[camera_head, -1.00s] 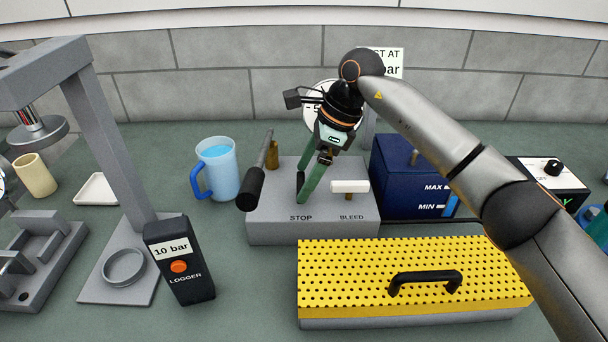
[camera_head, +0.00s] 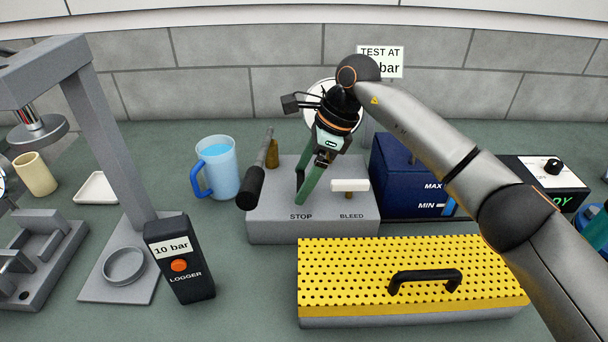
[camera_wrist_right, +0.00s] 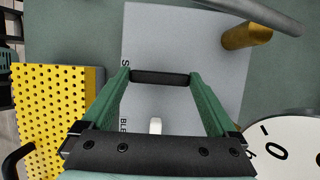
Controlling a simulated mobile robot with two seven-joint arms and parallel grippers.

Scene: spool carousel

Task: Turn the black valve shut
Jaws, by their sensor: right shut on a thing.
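The black valve handle (camera_wrist_right: 160,77) is a short dark bar above the grey pump block (camera_head: 265,225), by the word STOP. In the right wrist view it spans the gap between the two green fingertips, and both touch its ends. In the head view my right gripper (camera_head: 304,188) reaches down to the block from behind, and its fingers hide the valve. The right gripper is shut on the valve. My left gripper is not in view.
A white handle (camera_head: 350,186) marked BLEED sits just right of the gripper. A pump lever with a black grip (camera_head: 255,187) leans on the left. A yellow perforated cover (camera_head: 340,275) lies in front, a blue tank (camera_head: 395,178) to the right, a jug (camera_head: 222,170) to the left.

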